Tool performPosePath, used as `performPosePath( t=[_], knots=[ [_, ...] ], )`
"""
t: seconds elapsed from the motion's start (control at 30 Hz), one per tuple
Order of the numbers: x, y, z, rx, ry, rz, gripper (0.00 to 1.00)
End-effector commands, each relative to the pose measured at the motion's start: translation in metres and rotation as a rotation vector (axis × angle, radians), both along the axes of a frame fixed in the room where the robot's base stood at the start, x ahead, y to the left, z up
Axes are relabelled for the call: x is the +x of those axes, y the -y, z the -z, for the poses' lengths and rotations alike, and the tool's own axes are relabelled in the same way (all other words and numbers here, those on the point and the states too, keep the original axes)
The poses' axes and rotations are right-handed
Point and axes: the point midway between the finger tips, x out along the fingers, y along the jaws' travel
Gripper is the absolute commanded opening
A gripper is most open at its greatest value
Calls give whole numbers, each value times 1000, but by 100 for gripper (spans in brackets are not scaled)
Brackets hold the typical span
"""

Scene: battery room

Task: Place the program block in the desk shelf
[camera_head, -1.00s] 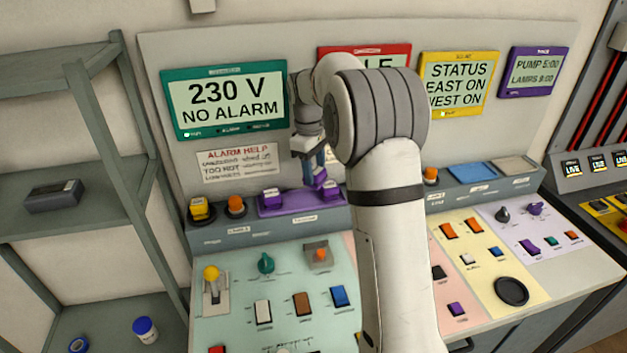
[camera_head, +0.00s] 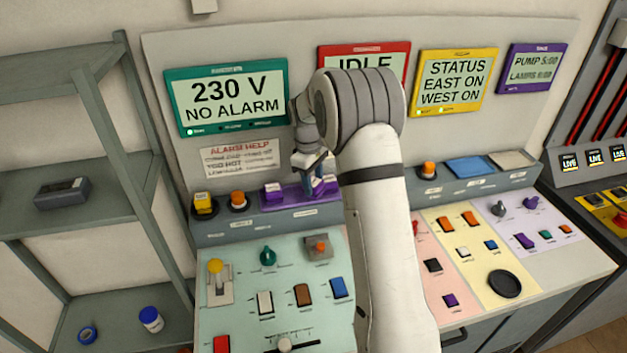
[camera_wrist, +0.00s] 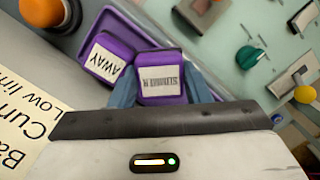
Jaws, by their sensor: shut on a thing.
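My gripper (camera_head: 318,186) points down over the purple tray (camera_head: 290,205) on the console's raised ledge. Its blue fingers (camera_wrist: 125,87) are shut on a purple block (camera_wrist: 160,75) with a white label, read upside down and too small to be sure of. A second purple block (camera_wrist: 107,58), labelled AWAY, sits beside it in the tray. I cannot tell whether the held block touches the tray. In the head view one purple block (camera_head: 273,189) stands left of the fingers. A grey shelf rack (camera_head: 120,175) stands at the left.
A dark box (camera_head: 62,192) lies on the rack's middle shelf; a blue-capped jar (camera_head: 150,319) and blue tape roll (camera_head: 88,333) are lower. The console (camera_head: 265,285) carries several switches.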

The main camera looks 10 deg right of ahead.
Motion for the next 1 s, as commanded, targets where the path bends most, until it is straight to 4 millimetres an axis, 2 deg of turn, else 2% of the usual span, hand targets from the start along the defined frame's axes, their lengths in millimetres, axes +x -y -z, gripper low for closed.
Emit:
performPosePath(
  t=[0.3,0.33,0.6,0.87,1.0],
  knots=[
    [-2,0,16,1,-11,1,19],
    [-2,0,16,1,-10,2,44],
    [-1,1,12,1,-6,2,65],
    [-1,1,9,1,-5,2,65],
    [0,1,-3,1,-2,2,65]
  ],
)
